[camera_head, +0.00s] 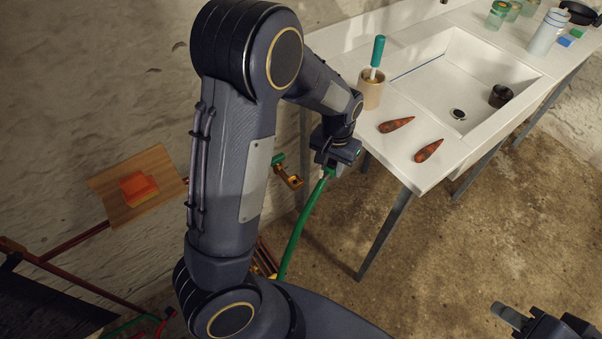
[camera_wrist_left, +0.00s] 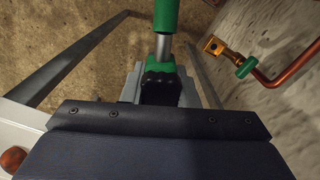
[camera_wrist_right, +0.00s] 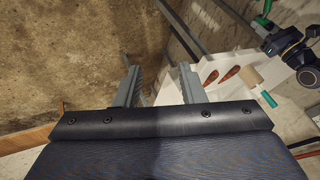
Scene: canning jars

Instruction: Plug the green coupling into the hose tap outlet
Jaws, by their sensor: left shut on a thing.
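The green coupling (camera_wrist_left: 160,67) is between the fingers of my left gripper (camera_wrist_left: 160,82), with a metal sleeve and the green hose (camera_wrist_left: 166,15) running away from it. In the head view my left gripper (camera_head: 331,165) is beside the sink unit's left front corner, and the green hose (camera_head: 303,222) hangs down from it. The brass hose tap (camera_head: 291,179) with its green handle is on the wall side, left of the gripper and apart from the coupling. The tap (camera_wrist_left: 214,46) also shows in the left wrist view. My right gripper (camera_wrist_right: 160,86) is open and empty.
The white sink unit (camera_head: 437,172) bears two rust-coloured cone-shaped things (camera_head: 397,124) and a wooden cup (camera_head: 371,93) with a green-handled tool. A wooden board (camera_head: 103,183) with an orange sponge is at the left wall. A copper pipe (camera_wrist_left: 287,76) leads to the tap. Floor at centre right is clear.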

